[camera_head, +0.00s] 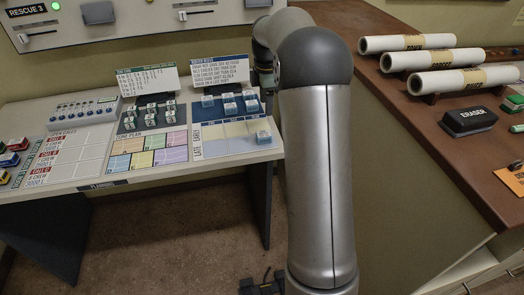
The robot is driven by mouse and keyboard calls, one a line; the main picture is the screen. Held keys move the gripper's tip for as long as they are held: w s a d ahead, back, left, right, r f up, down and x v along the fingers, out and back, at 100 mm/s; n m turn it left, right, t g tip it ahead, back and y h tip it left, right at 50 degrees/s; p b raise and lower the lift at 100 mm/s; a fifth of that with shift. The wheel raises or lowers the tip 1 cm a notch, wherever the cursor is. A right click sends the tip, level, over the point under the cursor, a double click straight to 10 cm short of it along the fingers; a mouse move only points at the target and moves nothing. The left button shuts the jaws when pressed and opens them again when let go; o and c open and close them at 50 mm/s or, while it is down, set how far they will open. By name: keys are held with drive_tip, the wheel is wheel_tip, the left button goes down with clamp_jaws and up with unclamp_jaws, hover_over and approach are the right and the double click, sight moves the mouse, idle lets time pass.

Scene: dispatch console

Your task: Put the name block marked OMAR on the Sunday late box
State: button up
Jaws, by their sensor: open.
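Several pale blue name blocks stand on a dark blue rack at the back right of the console, among them a front one (228,108) and a right one (251,104). Their names are too small to read, so I cannot tell which is OMAR. The roster grid (226,147) lies in front, with LATE and EARLY along its left edge. Its day headings are unreadable. My gripper (262,285) shows as a dark part at the bottom edge, low beside my arm, partly cut off, open and away from the blocks.
White text cards (219,70) stand behind the racks. Green-labelled blocks (151,117) and a coloured plan (150,147) lie left of the grid. The right counter holds paper rolls (462,80) and an eraser (467,121). My arm stands between console and counter.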

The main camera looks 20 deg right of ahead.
drive_tip(key=s+a+r+m, duration=0.2)
drive_tip(key=s+a+m, duration=0.4)
drive_tip(key=s+a, duration=0.55)
drive_tip(key=s+a+f+m, duration=0.3)
drive_tip(key=s+m, duration=0.1)
drive_tip(key=s, duration=0.6)
drive_tip(key=s+a+f+m, duration=0.2)
drive_tip(key=s+m, duration=0.3)
drive_tip(key=s, duration=0.6)
drive_tip(key=shift+s+a+f, duration=0.3)
drive_tip(key=shift+a+f, duration=0.1)
drive_tip(key=shift+a, duration=0.2)
